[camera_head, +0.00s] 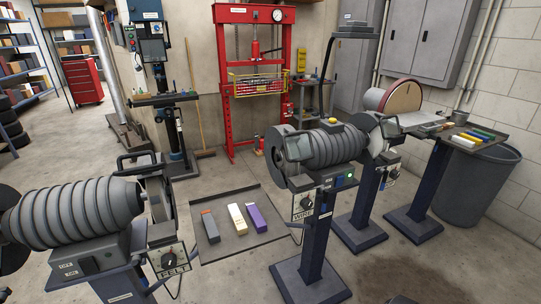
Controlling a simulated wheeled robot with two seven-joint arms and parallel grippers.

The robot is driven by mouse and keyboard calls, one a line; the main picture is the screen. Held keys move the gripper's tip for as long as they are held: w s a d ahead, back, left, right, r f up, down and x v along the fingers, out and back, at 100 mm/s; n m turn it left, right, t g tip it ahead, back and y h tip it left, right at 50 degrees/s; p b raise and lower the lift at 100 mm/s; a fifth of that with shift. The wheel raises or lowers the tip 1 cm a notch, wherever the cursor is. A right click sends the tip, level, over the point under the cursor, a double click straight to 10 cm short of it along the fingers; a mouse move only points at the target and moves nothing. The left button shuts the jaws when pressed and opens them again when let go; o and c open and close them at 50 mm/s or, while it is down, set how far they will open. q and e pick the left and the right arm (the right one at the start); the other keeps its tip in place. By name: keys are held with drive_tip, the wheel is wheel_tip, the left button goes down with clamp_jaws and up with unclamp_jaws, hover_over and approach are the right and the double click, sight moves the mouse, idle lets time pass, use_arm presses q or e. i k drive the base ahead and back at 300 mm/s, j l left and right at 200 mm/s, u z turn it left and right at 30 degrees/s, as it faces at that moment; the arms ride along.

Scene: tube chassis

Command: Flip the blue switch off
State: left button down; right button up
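A grey ribbed bench machine (330,147) stands on a dark blue pedestal near the middle. Its front panel has a lit green light (349,177) and a small blue part (340,183) just beside it. The blue part is too small to tell whether it is the switch or which way it is set. A dark knob (306,203) sits above a "WIRE" label on the same machine. A second ribbed machine (75,212) at the left front has a knob (169,259) above a "FELT" label.
A dark floor mat (225,248) holds grey, cream and purple blocks. A disc sander (400,98), a tool tray (478,136) and a grey bin (470,190) stand at the right. A red press (222,80) is behind. Floor in front of the central pedestal is mostly clear.

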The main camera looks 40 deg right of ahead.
sight(339, 181)
drive_tip(key=z, duration=1.8)
